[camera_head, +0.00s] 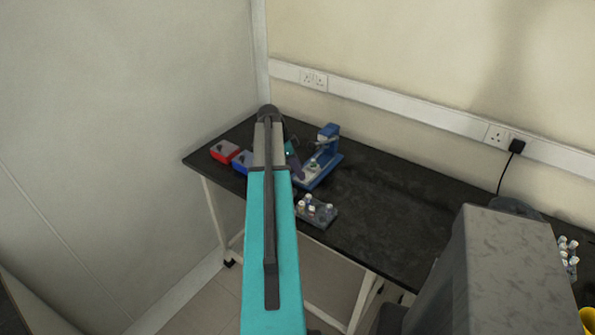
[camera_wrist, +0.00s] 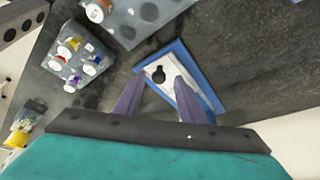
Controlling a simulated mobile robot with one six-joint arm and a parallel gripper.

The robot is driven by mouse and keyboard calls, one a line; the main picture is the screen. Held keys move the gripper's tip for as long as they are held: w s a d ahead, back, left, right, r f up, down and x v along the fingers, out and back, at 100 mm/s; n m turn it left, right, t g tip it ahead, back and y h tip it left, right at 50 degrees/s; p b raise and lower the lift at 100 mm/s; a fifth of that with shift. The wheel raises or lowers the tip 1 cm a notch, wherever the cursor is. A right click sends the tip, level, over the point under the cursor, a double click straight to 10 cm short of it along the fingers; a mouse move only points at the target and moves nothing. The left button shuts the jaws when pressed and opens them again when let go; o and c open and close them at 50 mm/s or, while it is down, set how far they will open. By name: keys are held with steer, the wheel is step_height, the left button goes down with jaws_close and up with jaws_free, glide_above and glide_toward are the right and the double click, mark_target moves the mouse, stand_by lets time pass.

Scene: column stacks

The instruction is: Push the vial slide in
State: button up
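The blue device (camera_head: 328,152) stands on the black bench, with a small pale part (camera_head: 313,164) low on its near side. In the wrist view, a white plate with a dark keyhole-shaped opening (camera_wrist: 158,75) lies in a blue frame (camera_wrist: 198,72); it looks like the vial slide. My gripper (camera_wrist: 157,82) has its two purple fingers apart, with their tips over or beside the plate. I cannot tell whether a finger touches the plate. In the head view my arm hides most of the gripper.
A grey rack with several capped vials (camera_head: 317,214) sits at the bench's front edge. A red box (camera_head: 224,151) and a blue box (camera_head: 242,161) stand left of my arm. The bench (camera_head: 390,205) is clear right of the device. More vials (camera_head: 568,251) stand far right.

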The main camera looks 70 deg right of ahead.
mark_target(308, 171)
steer(key=shift+s+d+f, duration=0.1)
steer(key=shift+s+f, duration=0.05)
steer(key=shift+f, duration=0.25)
jaws_close()
steer(key=d, duration=0.2)
steer(key=s+d+b, duration=0.1)
steer(key=d, duration=0.4)
steer(key=shift+s+d+b, duration=0.3)
steer(key=shift+s+b, duration=0.05)
steer(key=shift+s+d+r, duration=0.15)
steer(key=shift+s+d, duration=0.05)
steer(key=shift+d, duration=0.35)
